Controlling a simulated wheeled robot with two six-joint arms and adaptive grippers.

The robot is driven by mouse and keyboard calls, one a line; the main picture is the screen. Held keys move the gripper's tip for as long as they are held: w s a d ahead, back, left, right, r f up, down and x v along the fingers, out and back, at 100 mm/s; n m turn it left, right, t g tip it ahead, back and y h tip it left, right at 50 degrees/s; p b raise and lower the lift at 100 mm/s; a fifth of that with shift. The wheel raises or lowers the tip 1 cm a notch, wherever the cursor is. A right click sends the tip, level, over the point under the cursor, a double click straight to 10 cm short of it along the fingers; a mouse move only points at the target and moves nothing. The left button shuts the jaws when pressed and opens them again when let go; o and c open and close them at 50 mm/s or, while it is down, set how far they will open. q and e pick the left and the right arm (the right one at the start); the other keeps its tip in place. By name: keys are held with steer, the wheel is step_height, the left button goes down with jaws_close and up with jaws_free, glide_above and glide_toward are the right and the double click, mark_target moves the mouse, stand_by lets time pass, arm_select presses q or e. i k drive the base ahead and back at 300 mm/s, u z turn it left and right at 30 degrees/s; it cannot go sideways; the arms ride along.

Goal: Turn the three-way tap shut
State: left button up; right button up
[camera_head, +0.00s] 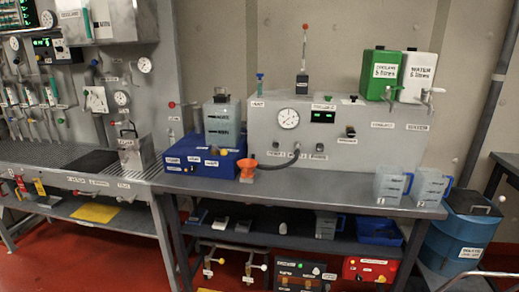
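I cannot tell for certain which fitting is the three-way tap; the labels are too small to read. Neither of my grippers is in view.
A grey console (330,142) with a round gauge stands on the bench (300,186). A blue drum (455,235) stands on the right. The bench's front middle is clear.

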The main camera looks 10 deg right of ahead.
mark_target(223, 151)
steer(key=z, duration=0.7)
steer(key=i, duration=0.75)
steer(key=z, duration=0.45)
